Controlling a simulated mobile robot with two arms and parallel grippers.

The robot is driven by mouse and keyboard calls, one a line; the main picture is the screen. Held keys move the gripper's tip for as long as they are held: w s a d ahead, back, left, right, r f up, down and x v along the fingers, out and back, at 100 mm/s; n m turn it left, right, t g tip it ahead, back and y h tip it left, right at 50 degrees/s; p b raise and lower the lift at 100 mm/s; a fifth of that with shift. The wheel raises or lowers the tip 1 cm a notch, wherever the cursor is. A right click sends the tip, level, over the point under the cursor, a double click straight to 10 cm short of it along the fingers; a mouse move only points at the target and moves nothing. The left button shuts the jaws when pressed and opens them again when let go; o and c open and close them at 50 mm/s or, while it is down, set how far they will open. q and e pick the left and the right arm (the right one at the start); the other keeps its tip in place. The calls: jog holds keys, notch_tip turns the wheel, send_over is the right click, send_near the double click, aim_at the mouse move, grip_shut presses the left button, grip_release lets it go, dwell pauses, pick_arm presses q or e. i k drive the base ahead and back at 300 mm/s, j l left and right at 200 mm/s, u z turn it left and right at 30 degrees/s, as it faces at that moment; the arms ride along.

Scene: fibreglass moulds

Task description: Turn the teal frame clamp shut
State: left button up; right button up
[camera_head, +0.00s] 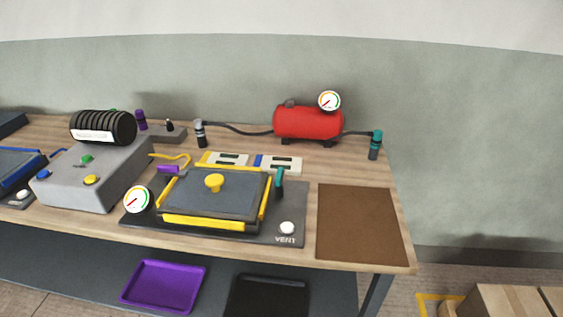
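A flat mould with a yellow-edged frame (215,221) and a grey lid (235,198) lies on a dark base plate on the bench. A yellow knob (214,182) sits on the lid. The teal clamp (280,178) stands at the frame's right rear corner. Its teal handle points up above a dark lower part; I cannot tell how far it is turned. Neither of my grippers shows in the head view.
A white VENT button (287,228), a gauge (137,199) and a grey control box (95,178) surround the mould. A red tank (308,123) and a teal-capped fitting (375,144) stand behind. A brown mat (360,222) lies bare at right.

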aim_at(279, 185)
jog(key=i+l, duration=0.1)
jog(key=l, duration=0.6)
jog(key=i+l, duration=0.1)
jog(key=l, duration=0.6)
